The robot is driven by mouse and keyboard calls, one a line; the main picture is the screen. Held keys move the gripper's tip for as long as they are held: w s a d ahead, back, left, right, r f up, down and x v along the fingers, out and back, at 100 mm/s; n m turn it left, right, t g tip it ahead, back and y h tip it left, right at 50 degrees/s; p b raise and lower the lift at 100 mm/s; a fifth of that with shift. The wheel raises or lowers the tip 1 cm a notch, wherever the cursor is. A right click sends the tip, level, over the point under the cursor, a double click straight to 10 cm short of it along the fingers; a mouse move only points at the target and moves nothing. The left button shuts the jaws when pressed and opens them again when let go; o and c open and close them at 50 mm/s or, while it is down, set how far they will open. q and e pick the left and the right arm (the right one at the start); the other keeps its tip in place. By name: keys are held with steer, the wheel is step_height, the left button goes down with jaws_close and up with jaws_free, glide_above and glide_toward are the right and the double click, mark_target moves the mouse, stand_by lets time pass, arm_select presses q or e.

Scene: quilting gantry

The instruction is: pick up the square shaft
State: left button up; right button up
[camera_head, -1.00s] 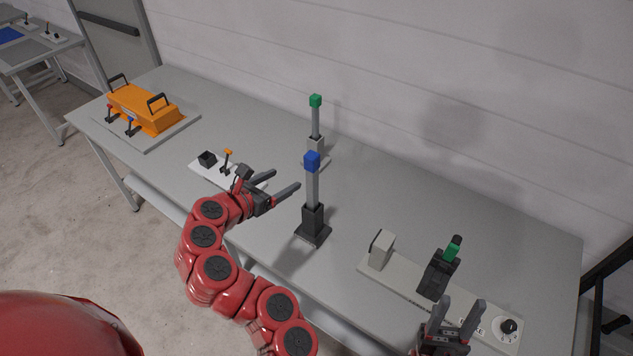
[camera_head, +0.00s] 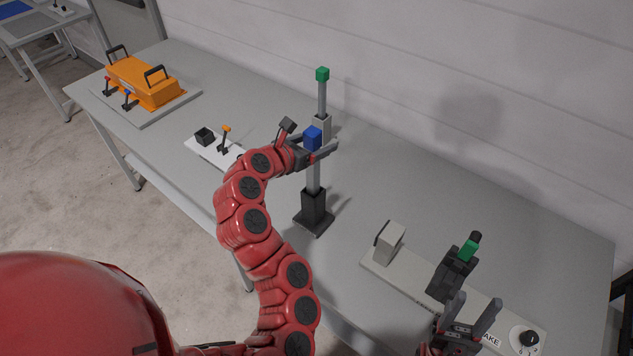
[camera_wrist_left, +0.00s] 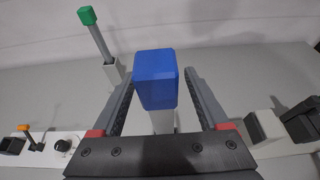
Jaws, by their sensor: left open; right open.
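A square grey shaft with a blue cap (camera_head: 313,138) stands upright in a dark base (camera_head: 313,212) on the table. A second square shaft with a green cap (camera_head: 322,74) stands behind it in a light grey base. My left gripper (camera_head: 328,150) is open around the top of the blue-capped shaft, just at or under its cap. My right gripper (camera_head: 470,311) is open and empty at the lower right, by the long plate.
A long plate (camera_head: 405,279) at the right carries a grey block, a black clamp with a green part and a knob. An orange box with handles (camera_head: 143,82) sits at the far left. A small white panel (camera_head: 203,148) has an orange-tipped lever. Table behind is clear.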

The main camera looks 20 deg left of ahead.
arm_select(q)
steer(key=shift+x, duration=1)
steer(key=shift+s+r, duration=0.1)
steer(key=shift+s, duration=0.05)
steer(key=shift+s+a+r, duration=0.1)
steer(key=shift+s, duration=0.05)
steer(key=shift+c, duration=0.8)
jaws_close()
